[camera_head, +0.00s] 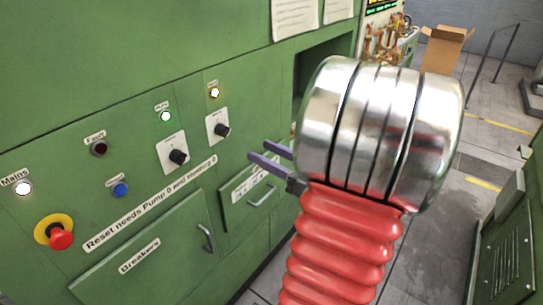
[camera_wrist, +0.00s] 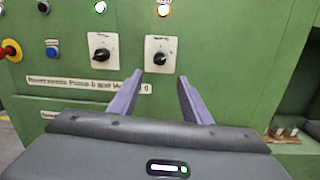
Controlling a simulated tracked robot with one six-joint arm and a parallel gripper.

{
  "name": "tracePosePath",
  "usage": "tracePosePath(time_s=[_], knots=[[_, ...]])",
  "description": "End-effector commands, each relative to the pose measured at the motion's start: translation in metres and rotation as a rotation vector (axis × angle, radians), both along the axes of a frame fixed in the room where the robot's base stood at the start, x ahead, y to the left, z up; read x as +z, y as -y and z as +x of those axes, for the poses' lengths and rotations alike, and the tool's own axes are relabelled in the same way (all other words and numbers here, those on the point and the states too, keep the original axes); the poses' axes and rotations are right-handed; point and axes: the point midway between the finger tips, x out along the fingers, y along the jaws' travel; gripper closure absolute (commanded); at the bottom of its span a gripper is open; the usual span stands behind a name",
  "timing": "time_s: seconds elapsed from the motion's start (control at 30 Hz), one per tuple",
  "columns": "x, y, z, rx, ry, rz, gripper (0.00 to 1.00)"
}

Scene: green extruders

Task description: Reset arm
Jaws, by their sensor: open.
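My gripper (camera_head: 267,156) is open and empty in front of the green panel, its purple fingers apart. In the wrist view my gripper (camera_wrist: 159,88) points at the panel just below the right black knob (camera_wrist: 160,57). The left knob (camera_wrist: 102,54) is beside it. In the head view the left knob (camera_head: 177,156) and right knob (camera_head: 221,129) sit on white plates. My arm, silver and red, hides part of the panel on the right.
A red emergency button (camera_head: 61,238) with a yellow collar, a blue button (camera_head: 120,189) and a dark red Fault lamp (camera_head: 99,149) are on the panel. The Mains lamp (camera_head: 23,188) is lit white. A cardboard box (camera_head: 445,48) stands far right. Open floor lies right of my arm.

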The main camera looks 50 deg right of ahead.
Motion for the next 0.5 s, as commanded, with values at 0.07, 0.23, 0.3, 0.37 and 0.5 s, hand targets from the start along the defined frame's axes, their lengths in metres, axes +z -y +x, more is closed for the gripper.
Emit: tracePosePath(time_s=[0.07,0.23,0.3,0.37,0.5], knots=[[-0.0004,0.001,-0.007,-0.002,0.001,0.0,0.56],[-0.0009,0.0009,-0.0135,-0.001,0.001,0.0,0.56],[-0.001,0.0008,-0.014,0.0,0.0,0.0,0.56],[-0.001,0.0007,-0.014,0.0,0.0,0.0,0.56],[-0.001,0.0007,-0.0138,0.0,0.0,0.0,0.56]])
